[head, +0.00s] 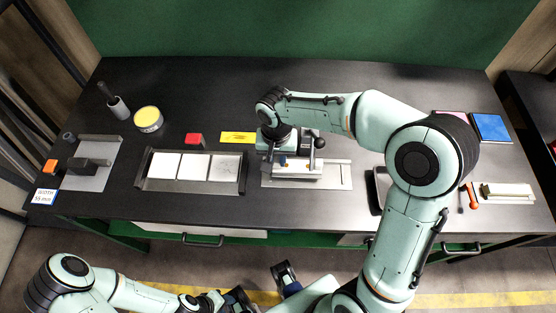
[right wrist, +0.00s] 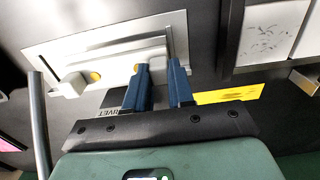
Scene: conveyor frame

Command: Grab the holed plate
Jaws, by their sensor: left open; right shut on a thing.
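A pale bar-like piece with round yellow spots, which looks like the holed plate (right wrist: 115,70), lies over a grey base plate (right wrist: 50,45) in the right wrist view. In the head view the holed plate (head: 297,170) is partly hidden by my right arm. My right gripper (right wrist: 160,68) has its blue fingers closed at one end of this piece; the exact contact is hard to see. My left gripper (head: 262,284) is open and empty, low in front of the bench.
A tray with white tiles (head: 195,168) stands left of the base plate. A yellow label (head: 238,137) and a red block (head: 194,139) lie behind it. A yellow-topped tin (head: 148,118) is further left. A blue panel (head: 491,127) and an orange-handled tool (head: 471,195) are at right.

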